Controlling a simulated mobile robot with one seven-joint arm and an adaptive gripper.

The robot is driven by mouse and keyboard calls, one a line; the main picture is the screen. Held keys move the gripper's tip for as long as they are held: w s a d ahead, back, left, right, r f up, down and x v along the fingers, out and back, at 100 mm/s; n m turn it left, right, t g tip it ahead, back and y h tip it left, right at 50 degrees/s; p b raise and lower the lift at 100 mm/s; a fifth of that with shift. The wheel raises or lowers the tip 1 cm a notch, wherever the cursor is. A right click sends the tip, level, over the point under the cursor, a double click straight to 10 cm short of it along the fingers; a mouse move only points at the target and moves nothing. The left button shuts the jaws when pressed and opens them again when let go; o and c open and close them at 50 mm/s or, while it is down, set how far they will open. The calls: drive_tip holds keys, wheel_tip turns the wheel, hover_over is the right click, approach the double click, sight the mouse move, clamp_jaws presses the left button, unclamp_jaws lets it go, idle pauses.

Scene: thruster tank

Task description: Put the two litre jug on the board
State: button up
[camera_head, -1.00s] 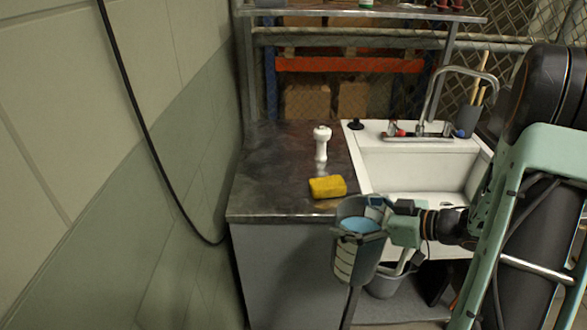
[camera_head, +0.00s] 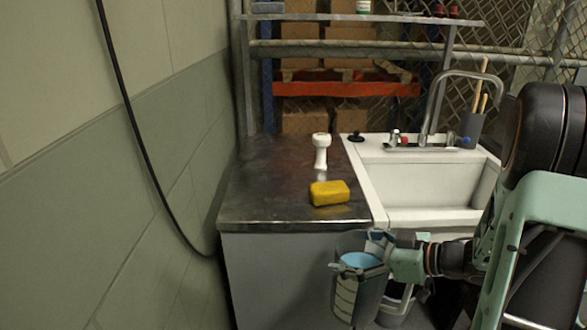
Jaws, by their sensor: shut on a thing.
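The jug (camera_head: 344,297) is a grey, see-through vessel with light markings on its side and blue inside. It is upright, in front of the counter's front edge and lower than its top. My gripper (camera_head: 376,246) is shut on the jug's upper right side; the fingertips are partly hidden. The board appears to be the dark metal worktop (camera_head: 270,185) left of the sink. A yellow sponge (camera_head: 329,193) lies near its front right, and a white upright handled item (camera_head: 320,152) stands behind the sponge.
The white sink (camera_head: 420,215) with a curved tap adjoins the worktop on the right. A grey utensil holder (camera_head: 470,130) stands behind it. A wall with a hanging black cable (camera_head: 140,140) is at left. The worktop's left and front parts are bare. A shelf (camera_head: 360,18) runs above.

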wheel_tip(320, 180, up, 22)
drive_tip(key=p, duration=2.1)
